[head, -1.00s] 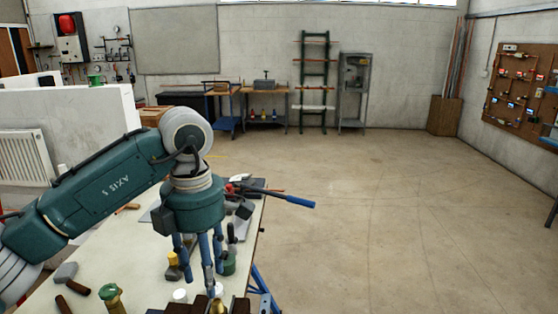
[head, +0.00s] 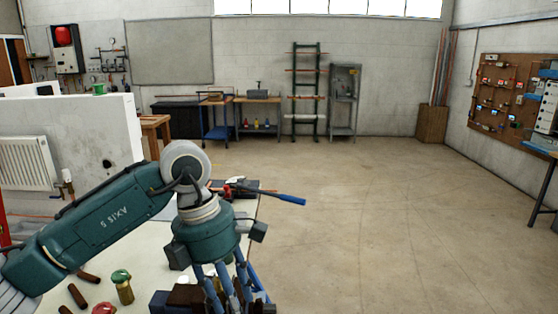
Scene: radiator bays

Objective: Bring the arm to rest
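My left arm reaches in from the left over the pale workbench (head: 140,262). My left gripper (head: 228,298) points down above the bench's near right part, with its blue fingers running to the bottom edge of the head view. The fingertips are cut off or lost against dark and brown blocks (head: 182,297), so I cannot tell whether it is open, shut or touching them. My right gripper is not in view.
A brass fitting with a green cap (head: 122,287) and several brown-handled tools lie on the bench left of the gripper. A blue-handled tool (head: 285,198) sticks out over the far right edge. A white radiator (head: 27,163) hangs at left. The floor (head: 390,220) to the right is clear.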

